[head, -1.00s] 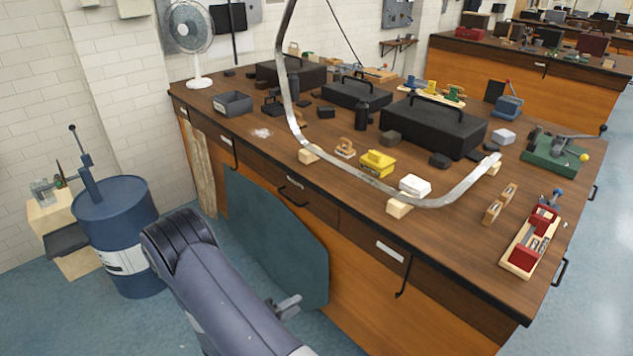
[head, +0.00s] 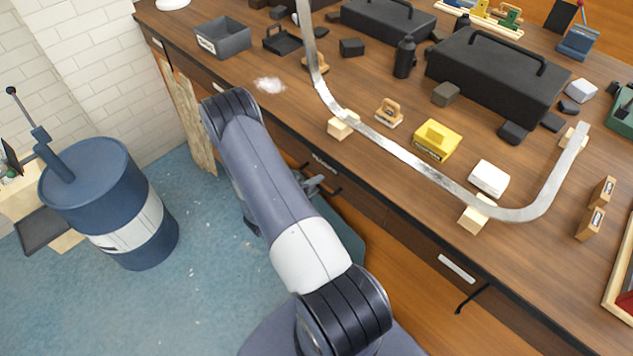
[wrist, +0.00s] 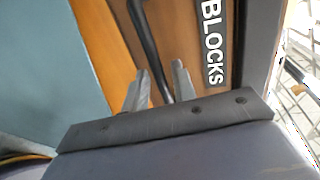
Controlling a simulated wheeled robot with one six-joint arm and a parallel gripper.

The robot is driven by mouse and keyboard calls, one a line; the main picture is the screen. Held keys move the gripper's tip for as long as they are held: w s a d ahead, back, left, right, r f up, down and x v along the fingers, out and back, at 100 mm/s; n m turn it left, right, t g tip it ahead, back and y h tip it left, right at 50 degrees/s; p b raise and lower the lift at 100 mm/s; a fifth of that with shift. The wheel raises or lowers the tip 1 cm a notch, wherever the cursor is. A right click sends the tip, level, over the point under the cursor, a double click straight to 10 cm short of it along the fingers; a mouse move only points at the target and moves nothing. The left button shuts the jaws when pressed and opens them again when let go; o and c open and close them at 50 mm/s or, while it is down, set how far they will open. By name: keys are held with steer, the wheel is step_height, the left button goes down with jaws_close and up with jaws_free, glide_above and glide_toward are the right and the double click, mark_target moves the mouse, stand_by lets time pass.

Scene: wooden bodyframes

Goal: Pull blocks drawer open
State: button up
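The fingers are apart, with a gap showing on both sides of the handle. In the head view, my gripper (head: 314,184) is at the drawer front below the bench top's edge, partly hidden behind my arm. The drawer looks shut. Whether a finger touches the handle cannot be told.
The bench top (head: 380,170) holds a curved metal strip (head: 400,152), a yellow block (head: 437,140) and black cases. Another labelled drawer (head: 457,268) is to the right. A blue-grey panel (wrist: 40,60) is beside the drawer. A blue barrel (head: 100,190) stands left on open floor.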

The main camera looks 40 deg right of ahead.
steer(key=shift+w+d, duration=0.1)
steer(key=shift+d, duration=0.25)
jaws_close()
stand_by(0.4)
